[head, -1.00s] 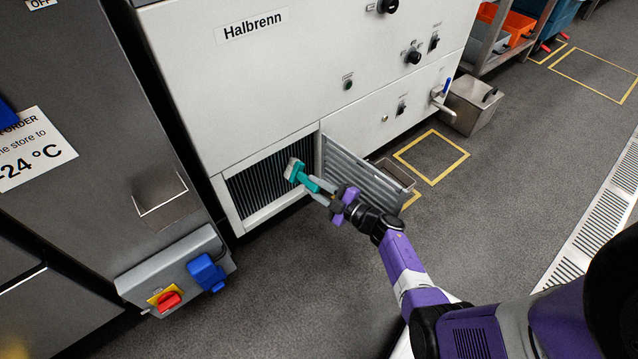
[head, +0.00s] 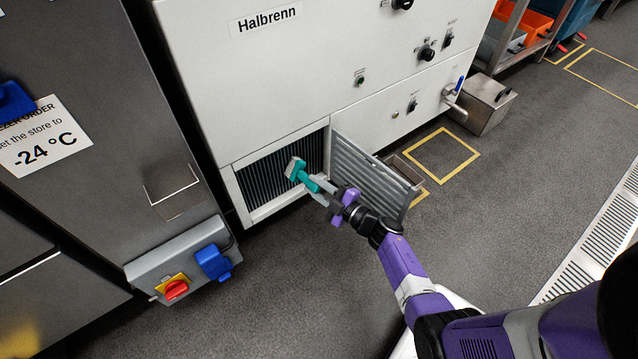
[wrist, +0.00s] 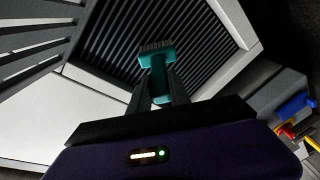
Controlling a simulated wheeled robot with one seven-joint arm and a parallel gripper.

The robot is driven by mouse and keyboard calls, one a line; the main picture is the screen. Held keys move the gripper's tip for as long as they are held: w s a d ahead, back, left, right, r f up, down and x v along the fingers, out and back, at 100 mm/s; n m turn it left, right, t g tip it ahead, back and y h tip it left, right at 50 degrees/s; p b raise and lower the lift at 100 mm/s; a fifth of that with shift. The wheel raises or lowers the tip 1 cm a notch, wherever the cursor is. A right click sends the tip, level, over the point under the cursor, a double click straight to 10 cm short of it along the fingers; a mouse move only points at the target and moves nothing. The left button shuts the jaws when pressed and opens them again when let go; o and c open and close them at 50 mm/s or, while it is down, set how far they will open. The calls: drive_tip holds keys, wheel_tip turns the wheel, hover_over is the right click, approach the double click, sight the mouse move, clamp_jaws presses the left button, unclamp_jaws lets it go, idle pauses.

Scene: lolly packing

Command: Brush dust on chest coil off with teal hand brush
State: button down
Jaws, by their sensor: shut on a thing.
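The teal hand brush (head: 300,173) is held by its handle in my gripper (head: 322,188), which is shut on it. In the wrist view the brush (wrist: 156,62) stands head-first between the fingers of my gripper (wrist: 160,92), its grey bristle edge away from me. The chest coil (head: 262,190) is a dark finned panel in the low opening of the white Halbrenn machine. The brush head is in front of the coil's right part; I cannot tell whether it touches. The fins also show in the wrist view (wrist: 205,42). Dust is too small to make out.
A louvred door (head: 372,172) hangs open just right of the opening, close to my arm. A grey cabinet with a red switch (head: 176,289) and blue plug (head: 213,263) stands left. A metal box (head: 484,106) sits on the floor at right. The floor in front is clear.

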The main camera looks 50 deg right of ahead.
drive_tip(key=shift+w+a, duration=0.1)
drive_tip(key=shift+a, duration=0.1)
drive_tip(key=shift+w+a, duration=0.15)
drive_tip(key=shift+a, duration=0.4)
drive_tip(key=shift+w+a, duration=0.15)
drive_tip(key=shift+a, duration=0.35)
drive_tip(key=s+a+p, duration=0.2)
drive_tip(key=s, duration=0.6)
drive_tip(key=shift+s+a, duration=0.2)
drive_tip(key=shift+s, duration=0.15)
idle(0.4)
